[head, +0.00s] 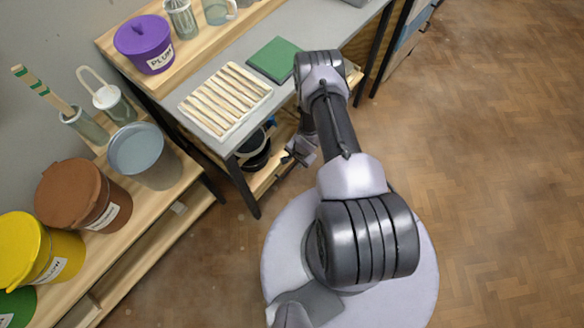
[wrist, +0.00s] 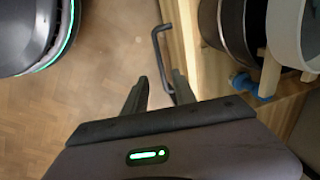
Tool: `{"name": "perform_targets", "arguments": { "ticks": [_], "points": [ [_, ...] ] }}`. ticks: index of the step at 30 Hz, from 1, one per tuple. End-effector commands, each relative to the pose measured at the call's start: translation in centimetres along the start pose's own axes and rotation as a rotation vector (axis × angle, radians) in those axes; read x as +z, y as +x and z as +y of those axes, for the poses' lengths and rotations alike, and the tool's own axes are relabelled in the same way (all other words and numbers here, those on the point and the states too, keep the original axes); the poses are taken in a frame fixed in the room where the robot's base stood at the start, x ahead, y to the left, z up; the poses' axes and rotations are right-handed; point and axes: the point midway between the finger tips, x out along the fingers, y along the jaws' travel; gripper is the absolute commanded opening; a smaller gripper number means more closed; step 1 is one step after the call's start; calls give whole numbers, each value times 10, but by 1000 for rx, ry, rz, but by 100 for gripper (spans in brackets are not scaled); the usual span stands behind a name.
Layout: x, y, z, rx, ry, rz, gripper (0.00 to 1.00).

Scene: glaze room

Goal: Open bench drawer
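A wooden drawer front (wrist: 182,38) with a dark bar handle (wrist: 157,52) shows in the wrist view. My gripper (wrist: 160,77) is open, and the handle's near end lies between its fingers, close to the right one. I cannot tell whether they touch. In the head view my gripper (head: 292,156) is low beside the bench (head: 222,142), by a wooden edge (head: 262,184) under the bench top. My arm hides part of this area. How far the drawer stands out is not clear.
Dark round vessels (wrist: 232,30) and a blue item (wrist: 243,86) sit behind the wooden front. A slatted rack (head: 225,100) and green board (head: 273,60) lie on the bench. Buckets stand on a shelf at left. The floor (head: 490,150) at right is clear.

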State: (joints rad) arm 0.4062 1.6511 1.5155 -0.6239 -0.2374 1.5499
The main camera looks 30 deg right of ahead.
Motion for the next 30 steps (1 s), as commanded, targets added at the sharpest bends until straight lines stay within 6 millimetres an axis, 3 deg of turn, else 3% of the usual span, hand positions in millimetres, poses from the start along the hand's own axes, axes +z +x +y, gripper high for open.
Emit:
{"name": "perform_targets", "arguments": {
  "ticks": [1, 3, 9, 21, 26, 30],
  "points": [
    [1, 23, 2, 0, -2, -1, 33],
    [0, 41, 1, 0, -3, 0, 33],
    [0, 73, 0, 0, -3, 0, 33],
    [0, 79, -1, 0, -1, 0, 33],
    [0, 79, -1, 1, -1, 0, 3],
    [0, 79, 0, 1, -1, 0, 0]
  ]
}}
